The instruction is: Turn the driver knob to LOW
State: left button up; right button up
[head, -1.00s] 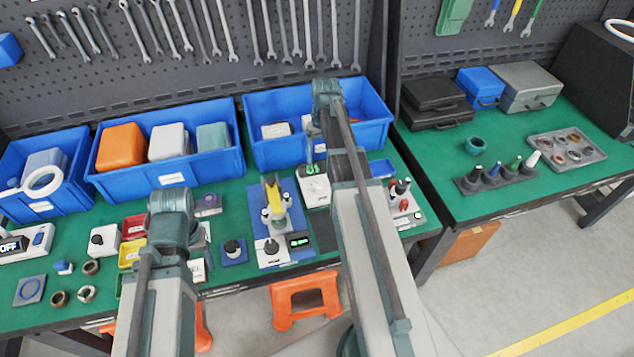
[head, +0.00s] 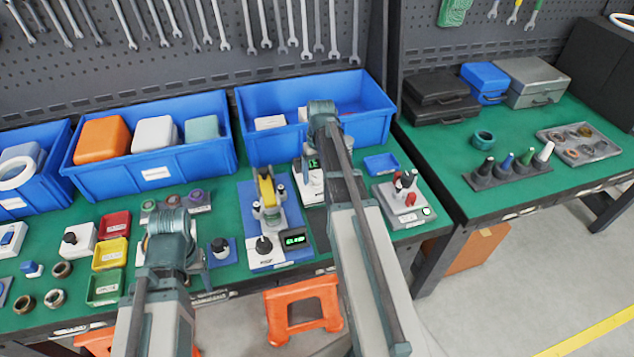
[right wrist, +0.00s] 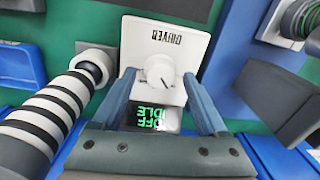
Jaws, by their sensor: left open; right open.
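The driver (right wrist: 190,45) is a white box with a round white knob (right wrist: 158,72) on its top, in the right wrist view. A black pointer line marks the knob; the dark display (right wrist: 150,117) reads OFF and IDLE in green, upside down. My right gripper (right wrist: 160,77) is open, one finger on each side of the knob; I cannot tell whether either touches it. In the head view the driver (head: 311,187) is partly hidden by my right arm, which hides that gripper too. My left arm shows at lower left, but its gripper is hidden.
A black-and-white striped cylinder (right wrist: 45,120) lies left of the driver in the wrist view, and a dark block (right wrist: 285,100) stands right. In the head view a blue-based fixture (head: 268,222) is left of the driver, and a blue bin (head: 255,147) stands behind.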

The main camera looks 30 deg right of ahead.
jog(key=shift+f, duration=0.15)
jog(key=shift+c, duration=0.2)
grip_shut()
jog(key=shift+m, duration=0.3)
jog(key=m, duration=0.3)
jog(key=shift+m, duration=2.1)
